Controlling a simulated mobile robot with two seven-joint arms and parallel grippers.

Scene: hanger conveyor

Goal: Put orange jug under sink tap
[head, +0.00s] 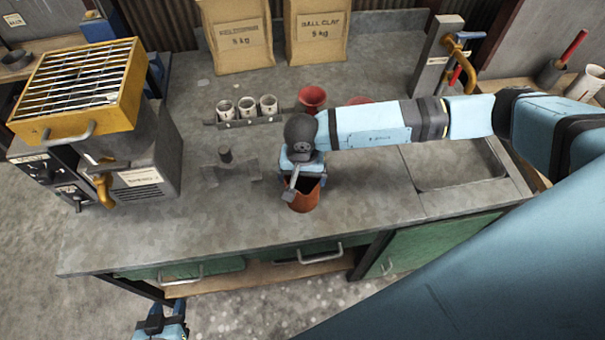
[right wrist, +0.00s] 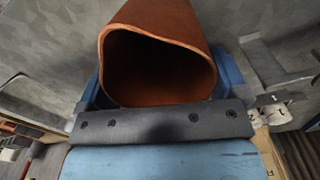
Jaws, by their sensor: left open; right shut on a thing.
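The orange jug (head: 303,198) is near the front middle of the grey worktop, below my right gripper (head: 300,178). My right gripper is shut on the jug. In the right wrist view the jug (right wrist: 160,22) shows its open, dark mouth between the blue fingers. I cannot tell whether the jug touches the worktop. The sink (head: 455,172) is a sunken basin at the right, partly hidden by my right arm. A brass tap (head: 456,42) with a blue handle is on a grey post behind it. My left gripper (head: 162,330) is open and empty at the bottom edge, below the worktop.
A rack with several white cups (head: 247,106) and a red pot (head: 312,97) stand behind the jug. Another red object is partly hidden by my arm. Two clay bags (head: 238,38) stand at the back. A yellow-topped machine (head: 80,85) is at the left.

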